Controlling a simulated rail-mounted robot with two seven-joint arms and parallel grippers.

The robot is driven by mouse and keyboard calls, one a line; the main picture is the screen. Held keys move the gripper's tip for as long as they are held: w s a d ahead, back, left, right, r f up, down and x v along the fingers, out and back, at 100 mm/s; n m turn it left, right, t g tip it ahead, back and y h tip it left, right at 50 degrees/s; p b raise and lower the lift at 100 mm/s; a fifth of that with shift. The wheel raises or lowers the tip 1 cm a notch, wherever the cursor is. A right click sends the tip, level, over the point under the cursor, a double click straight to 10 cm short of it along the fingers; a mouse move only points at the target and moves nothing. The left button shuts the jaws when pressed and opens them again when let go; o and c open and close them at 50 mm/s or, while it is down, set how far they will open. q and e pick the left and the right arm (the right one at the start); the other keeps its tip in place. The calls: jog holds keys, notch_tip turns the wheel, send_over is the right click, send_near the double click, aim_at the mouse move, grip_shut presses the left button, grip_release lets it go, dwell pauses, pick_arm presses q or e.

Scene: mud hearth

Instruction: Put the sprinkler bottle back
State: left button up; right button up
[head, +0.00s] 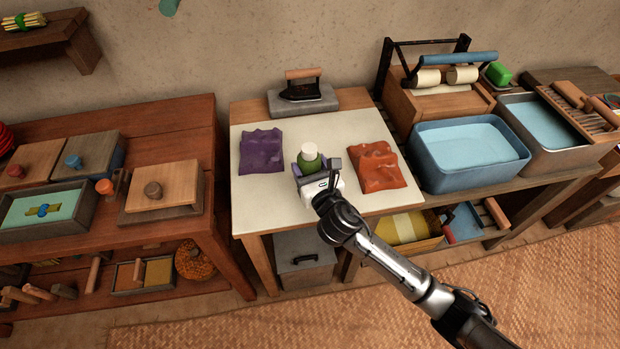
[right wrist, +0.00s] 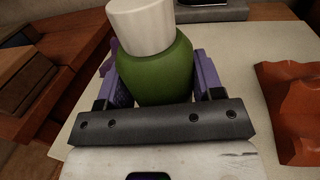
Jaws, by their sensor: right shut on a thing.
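The sprinkler bottle (head: 310,158) is green with a white cap and stands upright over the pale-topped ironing table (head: 259,197). It also shows large in the right wrist view (right wrist: 160,65), between the purple finger pads. My right gripper (head: 309,169) is shut on the bottle, between a purple cloth and an orange cloth. The bottle's lower part is hidden by the gripper, so I cannot tell whether it touches the tabletop. My left gripper is not in view.
The purple cloth (head: 261,151) lies left of the bottle and the orange cloth (head: 376,165) lies right. An iron (head: 303,91) rests on a grey slab (head: 327,102) at the back. A blue water basin (head: 468,180) stands on the right bench. Bare tabletop shows in front of the purple cloth.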

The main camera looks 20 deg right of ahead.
notch_tip(320, 180, down, 4)
jog(key=shift+f+b, duration=0.1)
jog(key=shift+b, duration=1.15)
jog(key=o, duration=1)
